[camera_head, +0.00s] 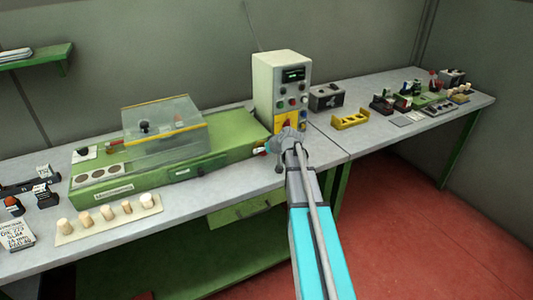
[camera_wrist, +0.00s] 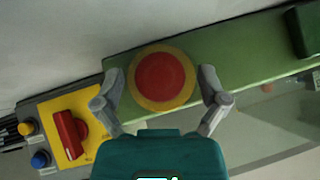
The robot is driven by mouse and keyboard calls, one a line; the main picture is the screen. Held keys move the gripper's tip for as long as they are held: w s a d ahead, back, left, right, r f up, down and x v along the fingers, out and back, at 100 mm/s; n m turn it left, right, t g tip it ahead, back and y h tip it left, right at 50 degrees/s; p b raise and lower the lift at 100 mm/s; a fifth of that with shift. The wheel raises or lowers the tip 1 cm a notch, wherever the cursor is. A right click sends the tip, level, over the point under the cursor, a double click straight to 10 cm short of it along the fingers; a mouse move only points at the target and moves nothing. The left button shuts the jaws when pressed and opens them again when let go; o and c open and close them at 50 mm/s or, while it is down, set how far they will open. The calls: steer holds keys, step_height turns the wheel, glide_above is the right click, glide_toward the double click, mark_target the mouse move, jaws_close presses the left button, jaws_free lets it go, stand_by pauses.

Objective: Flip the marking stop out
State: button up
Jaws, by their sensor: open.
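No part that I can clearly identify as the marking stop shows. The green marking machine (camera_head: 240,130) lies on the bench, with a clear hinged cover (camera_head: 165,125) and a dark part (camera_head: 203,167) on its front side. My gripper (camera_head: 280,146) is at the machine's right end, in front of the control box. In the wrist view my gripper (camera_wrist: 161,78) is open and empty, its fingers on either side of a round red button (camera_wrist: 162,80) with a yellow ring. I cannot tell whether they touch it. A dark green block (camera_wrist: 303,30) shows at the upper right.
The grey control box (camera_head: 281,85) has a red rotary switch (camera_wrist: 69,134) on a yellow plate. Several corks stand on a pale strip (camera_head: 75,236) at the front left. A yellow holder (camera_head: 350,120) and a dark box (camera_head: 326,97) stand to the right.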

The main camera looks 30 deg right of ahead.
steer(key=shift+c, duration=0.2)
jaws_close()
steer(key=shift+s, duration=0.75)
steer(key=shift+c, duration=0.4)
jaws_free()
steer(key=shift+o, duration=0.6)
